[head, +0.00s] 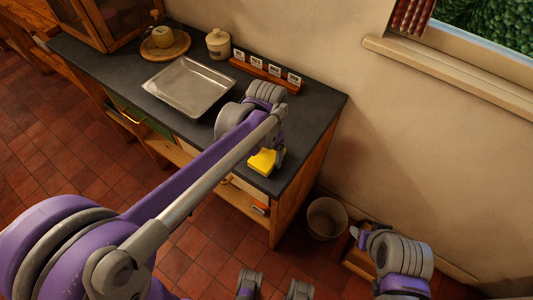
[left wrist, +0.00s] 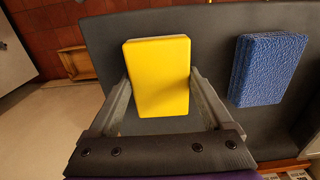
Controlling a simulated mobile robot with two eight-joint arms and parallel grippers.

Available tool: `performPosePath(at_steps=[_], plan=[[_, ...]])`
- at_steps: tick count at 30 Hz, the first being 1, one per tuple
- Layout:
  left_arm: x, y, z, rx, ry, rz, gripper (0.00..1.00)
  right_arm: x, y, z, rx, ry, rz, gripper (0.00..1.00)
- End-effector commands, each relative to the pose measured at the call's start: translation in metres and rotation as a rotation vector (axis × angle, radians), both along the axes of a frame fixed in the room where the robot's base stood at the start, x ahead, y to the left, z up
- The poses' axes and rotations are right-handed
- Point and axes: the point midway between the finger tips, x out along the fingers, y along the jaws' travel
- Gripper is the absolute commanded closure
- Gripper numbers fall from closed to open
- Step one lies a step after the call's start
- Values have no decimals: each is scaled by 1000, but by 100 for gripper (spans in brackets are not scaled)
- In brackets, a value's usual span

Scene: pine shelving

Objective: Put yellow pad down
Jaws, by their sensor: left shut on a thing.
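The yellow pad (head: 262,161) is over the right front part of the dark counter (head: 318,112) in the head view. In the left wrist view the yellow pad (left wrist: 158,62) sits between the two fingers of my left gripper (left wrist: 160,78), which is shut on its sides. I cannot tell whether the pad touches the counter. My left wrist hides part of the counter in the head view. My right gripper (head: 359,233) is low at the right, away from the counter; its finger gap is unclear.
A blue textured pad (left wrist: 268,68) lies on the counter right of the yellow pad in the wrist view. A metal tray (head: 188,88), a lidded jar (head: 218,43) and a rack of labelled cards (head: 266,72) stand farther back. A bin (head: 327,218) is on the floor.

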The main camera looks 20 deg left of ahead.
Motion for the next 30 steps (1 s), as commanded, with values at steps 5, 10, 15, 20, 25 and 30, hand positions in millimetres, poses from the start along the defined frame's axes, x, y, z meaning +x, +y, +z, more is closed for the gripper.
performPosePath(at_steps=[5,10,15,20,25,30], plan=[[0,0,1,0,0,0,86,0,0,0,0,0,0,48],[0,0,-5,0,0,0,86,-1,0,-4,0,2,0,48],[-1,0,-7,0,1,0,0,-1,0,-5,0,2,0,48],[-1,0,-8,1,2,0,0,-1,0,-5,0,2,0,48],[-1,0,-1,0,2,-1,0,0,0,0,0,0,0,48],[-1,0,27,0,1,-1,0,1,0,4,0,-1,0,48]])
